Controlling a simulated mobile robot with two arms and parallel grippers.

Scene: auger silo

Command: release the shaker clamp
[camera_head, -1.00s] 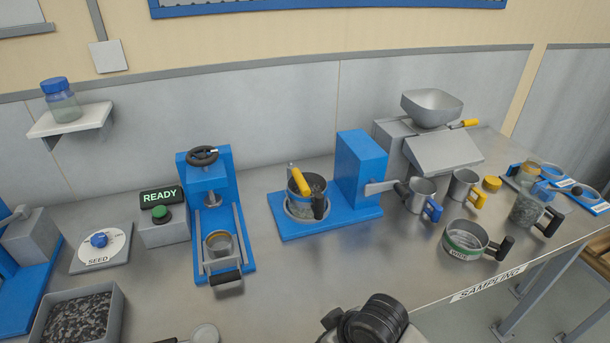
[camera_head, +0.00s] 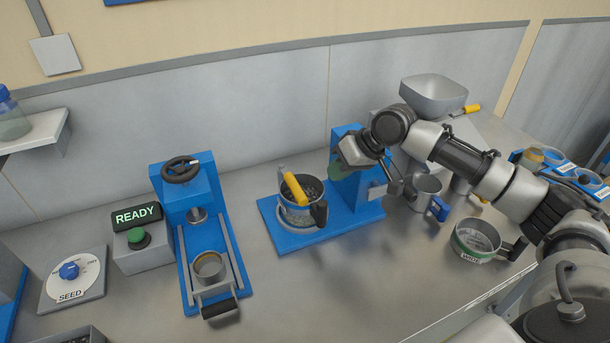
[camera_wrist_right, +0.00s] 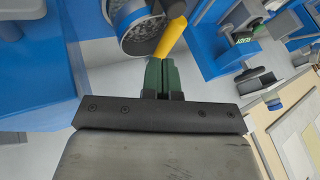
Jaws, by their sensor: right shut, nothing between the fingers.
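The blue shaker (camera_head: 275,222) stands on the bench with a round metal sieve pot (camera_head: 298,218) of dark grains on its base. My right gripper (camera_head: 338,171) is just right of the pot, in front of the shaker's blue housing. In the right wrist view its green fingers (camera_wrist_right: 165,77) are shut and empty, with the yellow handle (camera_wrist_right: 172,40) just beyond their tips. I cannot tell whether they touch it. My left gripper is not in view.
A blue press (camera_head: 185,200) with a black wheel and a box marked READY (camera_head: 138,216) stand at left. Two metal mugs and a sieve pan (camera_head: 476,241) stand on the right, near my right arm. The bench front between press and pan is clear.

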